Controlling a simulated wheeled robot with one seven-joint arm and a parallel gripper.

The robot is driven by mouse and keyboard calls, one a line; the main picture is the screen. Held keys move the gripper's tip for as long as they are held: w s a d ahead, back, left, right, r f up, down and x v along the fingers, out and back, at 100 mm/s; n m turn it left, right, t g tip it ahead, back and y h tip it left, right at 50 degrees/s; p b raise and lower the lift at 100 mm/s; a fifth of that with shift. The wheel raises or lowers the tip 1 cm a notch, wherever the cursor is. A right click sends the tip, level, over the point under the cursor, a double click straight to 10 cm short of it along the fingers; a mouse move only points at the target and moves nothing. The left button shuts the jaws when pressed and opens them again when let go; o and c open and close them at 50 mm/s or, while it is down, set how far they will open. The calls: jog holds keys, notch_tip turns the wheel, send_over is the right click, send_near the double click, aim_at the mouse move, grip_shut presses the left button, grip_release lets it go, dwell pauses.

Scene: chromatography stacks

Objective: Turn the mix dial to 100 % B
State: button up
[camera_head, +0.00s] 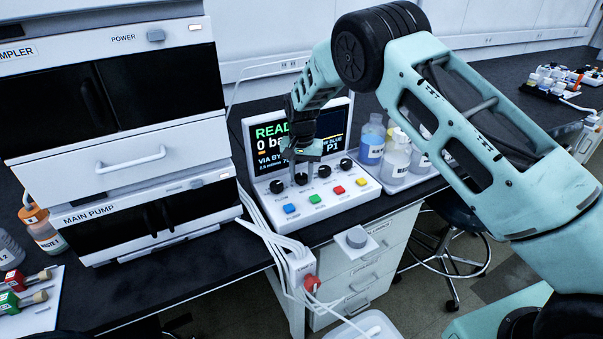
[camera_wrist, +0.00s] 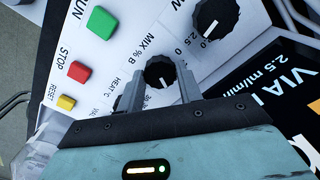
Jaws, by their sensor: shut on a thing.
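The mix dial (camera_wrist: 160,72) is a black ridged knob beside the printed label "MIX % B" in the wrist view. My gripper (camera_wrist: 158,85) is shut on it, with one grey finger on each side. A small white mark shows on the knob's face, but I cannot read its setting against the scale. In the head view the mix dial (camera_head: 301,179) is in the row of black knobs on the white control console (camera_head: 345,197). My gripper (camera_head: 299,176) reaches down to it from above, partly covering the console screen (camera_head: 268,133).
A neighbouring black dial (camera_wrist: 215,18) sits close by. Green (camera_wrist: 101,22), red (camera_wrist: 79,71) and yellow (camera_wrist: 66,103) buttons line the console. Bottles in a tray (camera_head: 405,183) stand right of the console. The main pump stack (camera_head: 145,215) stands to the left.

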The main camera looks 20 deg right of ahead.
aim_at(301, 176)
jog(key=m, duration=0.5)
jog(key=shift+m, duration=0.3)
jog(key=m, duration=0.5)
jog(key=shift+m, duration=0.3)
jog(key=o, duration=1)
notch_tip(301, 176, up, 18)
jog(key=shift+f+b, duration=0.25)
jog(key=shift+b, duration=0.4)
